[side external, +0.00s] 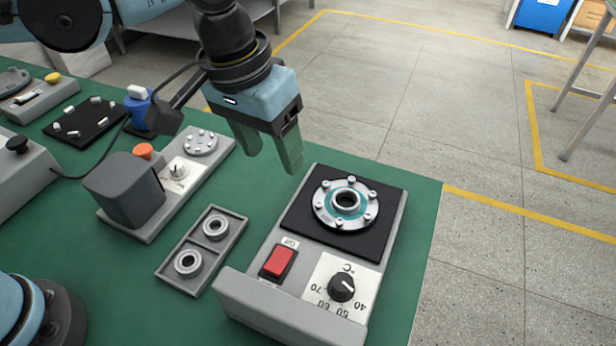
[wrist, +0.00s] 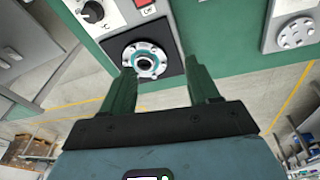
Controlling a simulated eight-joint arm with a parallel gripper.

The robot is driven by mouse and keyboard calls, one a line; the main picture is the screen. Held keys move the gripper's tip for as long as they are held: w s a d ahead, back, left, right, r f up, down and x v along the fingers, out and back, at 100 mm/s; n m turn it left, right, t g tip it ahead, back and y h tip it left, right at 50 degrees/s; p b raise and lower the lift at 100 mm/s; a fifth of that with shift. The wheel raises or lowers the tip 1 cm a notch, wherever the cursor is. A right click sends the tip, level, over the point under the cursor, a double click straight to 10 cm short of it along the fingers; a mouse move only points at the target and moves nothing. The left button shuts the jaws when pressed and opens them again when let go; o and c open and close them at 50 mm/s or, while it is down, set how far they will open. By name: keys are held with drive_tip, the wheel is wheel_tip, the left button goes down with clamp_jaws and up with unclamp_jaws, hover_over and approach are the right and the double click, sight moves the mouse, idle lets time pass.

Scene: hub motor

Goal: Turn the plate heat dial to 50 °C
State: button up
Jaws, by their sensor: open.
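The heat dial (side external: 342,287) is a black knob on a white scale marked 40, 50, 60 and 70 °C, at the front right of the grey hot plate unit (side external: 320,175). Its white mark seems to sit nearer the 40 side; the exact reading is too small to tell. The dial also shows in the wrist view (wrist: 93,12) at the top left. My gripper (side external: 272,158) is open and empty, above the bench behind and left of the plate, well apart from the dial. In the wrist view its fingers (wrist: 163,82) stand either side of empty space.
A metal flanged hub (side external: 346,202) sits on the black plate. A red switch (side external: 278,262) is left of the dial. A tray with two rings (side external: 202,243) and a grey press-like unit (side external: 125,190) stand to the left. The green bench's right edge is close by.

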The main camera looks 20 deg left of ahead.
drive_tip(key=m+g+y, duration=0.1)
drive_tip(key=g, duration=0.1)
hover_over(341, 284)
wheel_tip(341, 284, down, 2)
wheel_tip(341, 284, down, 12)
drive_tip(key=shift+f, duration=0.1)
drive_tip(key=c, duration=1)
